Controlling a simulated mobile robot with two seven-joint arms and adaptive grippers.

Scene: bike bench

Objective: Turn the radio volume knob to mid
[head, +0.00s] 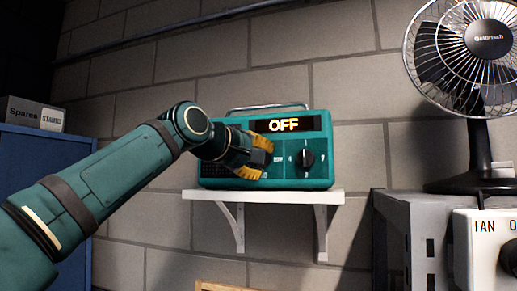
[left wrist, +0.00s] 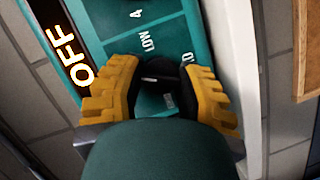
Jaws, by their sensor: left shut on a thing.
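The teal radio (head: 225,184) stands on a white wall shelf, and its display (head: 284,125) reads OFF in yellow. My left gripper (head: 262,157), with yellow-orange fingers, is at the left knob on the radio's front. In the left wrist view the gripper (left wrist: 163,76) is shut on that black knob (left wrist: 163,74), one finger on each side. A small light mark shows on the knob, and the word LOW is printed beside it. Other labels are partly covered by the fingers. A second black knob (head: 305,158) is free to the right. My right gripper is not in view.
The white shelf (head: 290,196) has two brackets below. A black fan (head: 478,150) stands on a grey cabinet (head: 405,215) at the right, near a white FAN switch box (head: 482,250). A Spares box (head: 30,113) sits on a blue cabinet (head: 75,160) at the left.

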